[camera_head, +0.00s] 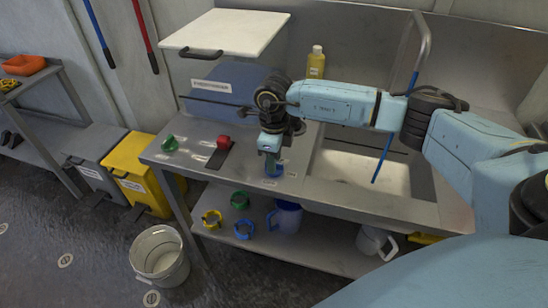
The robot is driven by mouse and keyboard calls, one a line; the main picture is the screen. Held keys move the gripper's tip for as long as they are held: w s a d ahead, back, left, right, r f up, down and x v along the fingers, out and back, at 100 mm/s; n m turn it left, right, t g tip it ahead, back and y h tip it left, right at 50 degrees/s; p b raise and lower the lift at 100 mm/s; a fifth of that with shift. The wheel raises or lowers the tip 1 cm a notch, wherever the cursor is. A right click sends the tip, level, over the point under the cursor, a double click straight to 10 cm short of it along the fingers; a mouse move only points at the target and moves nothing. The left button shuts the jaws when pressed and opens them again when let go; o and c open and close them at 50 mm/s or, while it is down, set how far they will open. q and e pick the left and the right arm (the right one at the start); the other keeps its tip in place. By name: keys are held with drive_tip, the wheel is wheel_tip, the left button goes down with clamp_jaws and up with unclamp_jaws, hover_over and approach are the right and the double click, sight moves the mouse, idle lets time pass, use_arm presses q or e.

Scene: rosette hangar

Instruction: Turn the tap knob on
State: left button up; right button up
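Three round coloured knobs sit on the metal counter: a green one (170,143) at the left, a red one (223,142) on a dark plate, and a blue one (274,170) near the basin. I cannot read their labels. My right gripper (271,158) points down directly over the blue knob and partly hides it. I cannot tell whether its fingers touch the knob or how far apart they are. A grey curved tap pipe (424,38) rises behind my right arm. A thin blue line (382,158) slants down into the sink basin (350,165). My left gripper is out of view.
A white-lidded blue box (222,95) stands behind the knobs, and a yellow bottle (316,62) stands at the back. The lower shelf (320,245) holds coloured rings and jugs. A bucket (159,254) and a yellow bin (138,172) stand on the floor at left.

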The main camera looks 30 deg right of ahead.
wheel_tip(320, 180, up, 13)
idle(0.3)
idle(0.5)
